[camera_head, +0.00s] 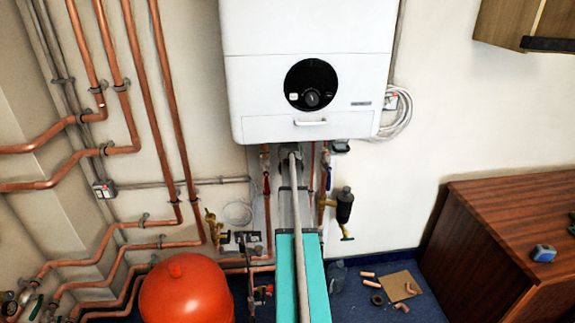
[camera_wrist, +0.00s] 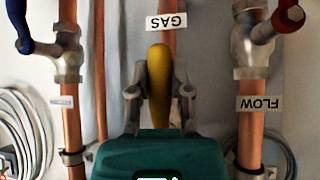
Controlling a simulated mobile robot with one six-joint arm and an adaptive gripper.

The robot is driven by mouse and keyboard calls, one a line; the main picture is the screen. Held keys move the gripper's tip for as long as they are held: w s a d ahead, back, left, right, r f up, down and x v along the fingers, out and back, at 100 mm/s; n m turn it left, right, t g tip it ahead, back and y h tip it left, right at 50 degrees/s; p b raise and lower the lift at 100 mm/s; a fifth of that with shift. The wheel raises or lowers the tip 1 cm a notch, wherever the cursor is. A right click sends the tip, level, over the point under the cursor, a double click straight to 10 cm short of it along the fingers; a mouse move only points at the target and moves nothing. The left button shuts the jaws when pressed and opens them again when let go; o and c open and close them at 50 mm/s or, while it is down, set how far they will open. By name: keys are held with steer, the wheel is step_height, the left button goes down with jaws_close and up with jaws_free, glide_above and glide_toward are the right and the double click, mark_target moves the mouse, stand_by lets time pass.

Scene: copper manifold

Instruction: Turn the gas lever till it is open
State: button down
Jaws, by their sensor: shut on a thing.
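The yellow gas lever (camera_wrist: 159,54) stands upright in the middle of the wrist view, roughly in line with the copper gas pipe (camera_wrist: 168,12). My gripper (camera_wrist: 160,80) has one grey finger on each side of the lever and is shut on it. The GAS label (camera_wrist: 166,22) is on the pipe just above the lever and reads upside down. The valve body behind the lever is hidden by the lever and my gripper. In the head view my arm covers the lever, below the white boiler (camera_head: 308,65).
In the wrist view, a red-handled valve (camera_wrist: 250,50) with a FLOW label (camera_wrist: 260,103) is on the right and a blue-handled valve (camera_wrist: 62,45) on the left. An orange tank (camera_head: 186,288) and wooden cabinet (camera_head: 500,225) flank my arm.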

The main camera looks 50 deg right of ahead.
steer(key=shift+w+d, duration=0.1)
steer(key=c, duration=0.5)
jaws_free()
steer(key=shift+d, duration=0.1)
steer(key=shift+c, duration=0.2)
steer(key=shift+f, duration=0.1)
